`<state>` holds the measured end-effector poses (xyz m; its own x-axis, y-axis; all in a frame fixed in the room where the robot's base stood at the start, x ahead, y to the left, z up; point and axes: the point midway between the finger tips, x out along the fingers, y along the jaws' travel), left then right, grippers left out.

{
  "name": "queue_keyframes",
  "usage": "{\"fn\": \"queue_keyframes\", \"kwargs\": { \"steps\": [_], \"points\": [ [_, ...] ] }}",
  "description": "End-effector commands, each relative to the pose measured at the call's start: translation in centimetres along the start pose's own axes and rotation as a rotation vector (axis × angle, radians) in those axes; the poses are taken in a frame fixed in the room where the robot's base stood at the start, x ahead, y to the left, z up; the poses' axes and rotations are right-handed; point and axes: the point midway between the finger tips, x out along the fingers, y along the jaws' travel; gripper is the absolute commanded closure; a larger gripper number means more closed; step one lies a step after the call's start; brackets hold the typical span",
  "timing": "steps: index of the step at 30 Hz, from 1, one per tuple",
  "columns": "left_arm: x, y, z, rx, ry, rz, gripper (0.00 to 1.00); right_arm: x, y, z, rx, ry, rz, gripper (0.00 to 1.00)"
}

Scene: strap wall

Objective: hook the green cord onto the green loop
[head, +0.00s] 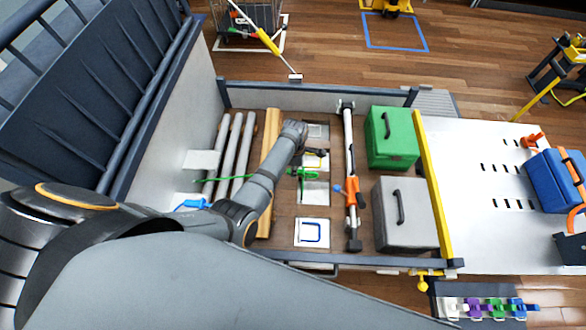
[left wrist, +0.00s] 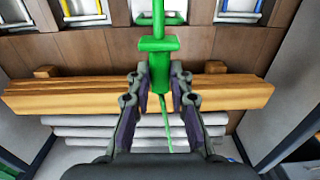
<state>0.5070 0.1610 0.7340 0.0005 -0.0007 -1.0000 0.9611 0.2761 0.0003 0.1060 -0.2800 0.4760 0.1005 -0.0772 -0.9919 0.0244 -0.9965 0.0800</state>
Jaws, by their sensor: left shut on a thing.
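My left gripper (head: 314,153) is shut on the green handle of the green cord; the handle (left wrist: 158,70) stands between its fingers (left wrist: 160,98) in the left wrist view. The green cord (head: 232,179) trails left from the handle (head: 304,173) in the head view. The handle's far end reaches over the third panel (left wrist: 143,19), between the yellow and blue loop panels. The same panel (head: 314,197) shows in the head view just below the handle. The green loop is largely hidden by the handle, so I cannot tell whether they touch. My right gripper is not in view.
A wooden beam (left wrist: 60,95) and grey pipes (head: 236,145) lie beside the panels. A blue loop (head: 312,232) is below, a blue hook (head: 195,204) left. An orange-clamped bar (head: 350,210), green case (head: 392,150) and grey case (head: 412,225) stand right.

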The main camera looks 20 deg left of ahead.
Motion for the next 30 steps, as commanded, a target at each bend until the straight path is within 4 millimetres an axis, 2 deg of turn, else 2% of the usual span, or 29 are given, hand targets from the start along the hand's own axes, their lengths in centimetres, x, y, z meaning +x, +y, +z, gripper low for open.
{"fn": "queue_keyframes", "kwargs": {
  "steps": [1,13,24,30],
  "points": [
    [0.8,0.1,0.3,0.000,-0.005,0.002,1.00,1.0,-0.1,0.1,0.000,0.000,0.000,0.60],
    [3.9,0.0,1.2,0.000,-0.006,0.000,1.00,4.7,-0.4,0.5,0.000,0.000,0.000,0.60],
    [7.2,0.0,1.1,0.000,-0.005,0.001,1.00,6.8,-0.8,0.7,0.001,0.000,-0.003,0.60],
    [8.1,0.0,1.1,0.000,-0.005,0.001,1.00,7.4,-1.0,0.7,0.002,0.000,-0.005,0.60]
  ]
}}
